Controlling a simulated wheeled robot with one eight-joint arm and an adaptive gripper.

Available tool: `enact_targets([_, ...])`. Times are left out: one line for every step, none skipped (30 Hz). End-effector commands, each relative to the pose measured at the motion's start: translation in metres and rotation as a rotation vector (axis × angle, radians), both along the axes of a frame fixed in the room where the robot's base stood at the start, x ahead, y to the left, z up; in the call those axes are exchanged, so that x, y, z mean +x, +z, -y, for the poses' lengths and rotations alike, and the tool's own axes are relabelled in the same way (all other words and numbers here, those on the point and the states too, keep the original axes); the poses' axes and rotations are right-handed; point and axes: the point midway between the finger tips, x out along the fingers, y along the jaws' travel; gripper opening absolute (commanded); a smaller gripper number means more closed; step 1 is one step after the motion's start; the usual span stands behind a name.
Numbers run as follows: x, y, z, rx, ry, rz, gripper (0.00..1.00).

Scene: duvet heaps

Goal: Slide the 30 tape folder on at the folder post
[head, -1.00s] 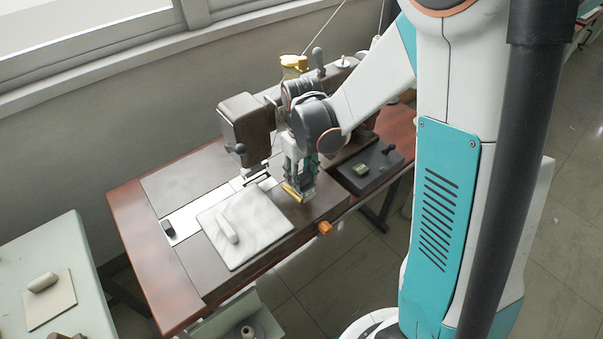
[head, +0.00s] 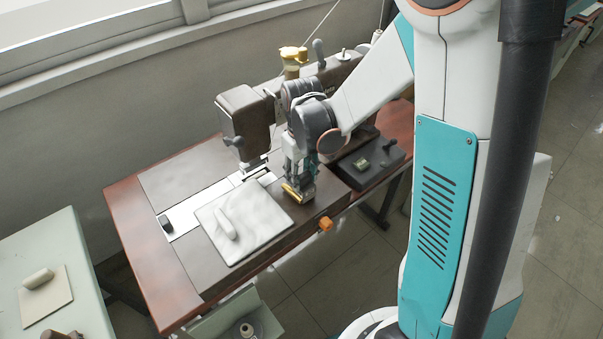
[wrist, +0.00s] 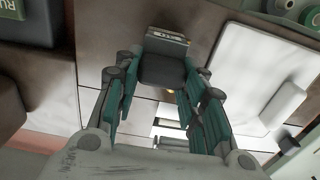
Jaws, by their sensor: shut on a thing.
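My gripper (head: 299,180) points down over the sewing machine bed, to the right of the needle area. The sewing machine (head: 243,112) stands on a brown table. I cannot make out the folder post clearly; my gripper and the held piece cover part of the bed.
A pale cloth pad (head: 255,238) with a small roll on it lies left of my gripper. A dark tray (head: 352,177) with a green block and a knob stands to the right. An orange knob (head: 326,224) sticks out at the table's front edge.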

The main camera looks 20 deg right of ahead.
Motion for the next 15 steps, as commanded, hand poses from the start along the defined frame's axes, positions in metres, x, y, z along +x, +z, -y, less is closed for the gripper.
enact_targets([0.0000, -0.0020, 0.0000, 0.000, 0.000, 0.000, 0.08])
enact_targets([0.0000, -0.0026, 0.0000, 0.000, 0.000, 0.000, 0.08])
enact_targets([0.0000, -0.0035, 0.0000, 0.000, 0.000, 0.000, 0.08])
enact_targets([0.0000, -0.0042, 0.0000, 0.000, 0.000, 0.000, 0.08])
enact_targets([0.0000, -0.0049, 0.0000, 0.000, 0.000, 0.000, 0.08])
enact_targets([0.0000, -0.0058, 0.0000, 0.000, 0.000, 0.000, 0.08])
enact_targets([0.0000, -0.0064, 0.0000, 0.000, 0.000, 0.000, 0.08])
enact_targets([0.0000, -0.0063, 0.0000, 0.000, 0.000, 0.000, 0.40])
enact_targets([0.0000, -0.0057, 0.0000, 0.000, 0.000, 0.000, 0.49])
enact_targets([0.0000, -0.0056, 0.0000, 0.000, 0.000, 0.000, 0.56])
enact_targets([0.0000, -0.0055, 0.0000, 0.000, 0.000, 0.000, 0.61])
enact_targets([0.0000, -0.0054, 0.0000, 0.000, 0.000, 0.000, 0.61])
enact_targets([0.0000, -0.0054, 0.0000, 0.000, 0.000, 0.000, 0.61])
enact_targets([0.0000, -0.0054, 0.0000, 0.000, 0.000, 0.000, 0.61])
enact_targets([0.0000, -0.0054, 0.0000, 0.000, 0.000, 0.000, 0.61])
